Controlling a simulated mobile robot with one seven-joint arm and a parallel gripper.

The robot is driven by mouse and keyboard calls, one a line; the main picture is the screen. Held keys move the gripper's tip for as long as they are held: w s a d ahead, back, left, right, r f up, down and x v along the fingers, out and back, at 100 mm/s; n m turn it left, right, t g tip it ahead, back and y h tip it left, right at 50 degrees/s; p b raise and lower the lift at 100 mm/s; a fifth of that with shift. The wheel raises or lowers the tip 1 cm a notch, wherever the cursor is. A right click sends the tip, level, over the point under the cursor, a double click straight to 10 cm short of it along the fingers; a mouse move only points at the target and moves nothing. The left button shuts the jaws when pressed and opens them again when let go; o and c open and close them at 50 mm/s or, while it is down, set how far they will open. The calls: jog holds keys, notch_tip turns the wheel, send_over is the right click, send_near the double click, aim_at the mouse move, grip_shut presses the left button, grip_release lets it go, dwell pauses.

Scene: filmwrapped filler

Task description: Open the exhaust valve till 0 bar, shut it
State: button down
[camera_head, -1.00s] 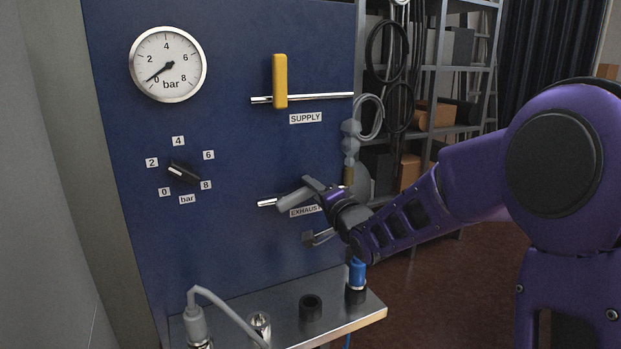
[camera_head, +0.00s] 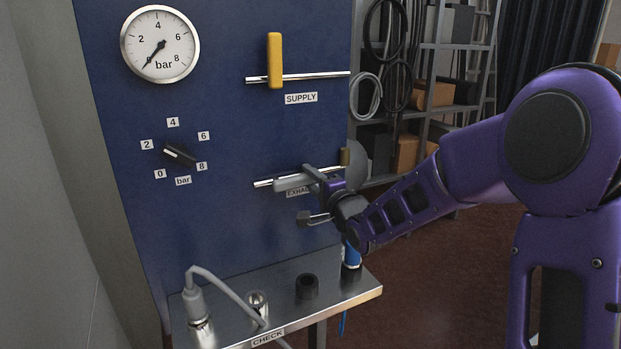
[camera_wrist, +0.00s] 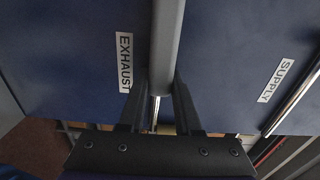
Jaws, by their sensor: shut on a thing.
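The round white gauge (camera_head: 160,44) is at the panel's upper left. Its needle points down-left and covers the 0 mark. The exhaust valve's grey handle (camera_head: 290,183) lies roughly along its chrome pipe (camera_head: 263,184), over part of the EXHAUST label. In the wrist view the handle (camera_wrist: 166,45) runs in from the top, nearly in line with the pipe (camera_wrist: 155,112). My gripper (camera_head: 318,190) is shut on the handle; its fingers (camera_wrist: 160,88) stand on either side of it. The gripper hides the valve body.
Above, the yellow supply handle (camera_head: 275,60) stands across its pipe (camera_head: 320,76). A black selector knob (camera_head: 180,155) is at left. Below, a metal shelf (camera_head: 330,297) carries a grey cable plug (camera_head: 196,303), a black socket (camera_head: 307,286) and a blue fitting (camera_head: 352,258).

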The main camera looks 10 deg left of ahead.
jog(key=shift+r, duration=0.1)
jog(key=c, duration=0.6)
grip_release()
jog(key=v, duration=1.7)
jog(key=shift+s+d, duration=0.15)
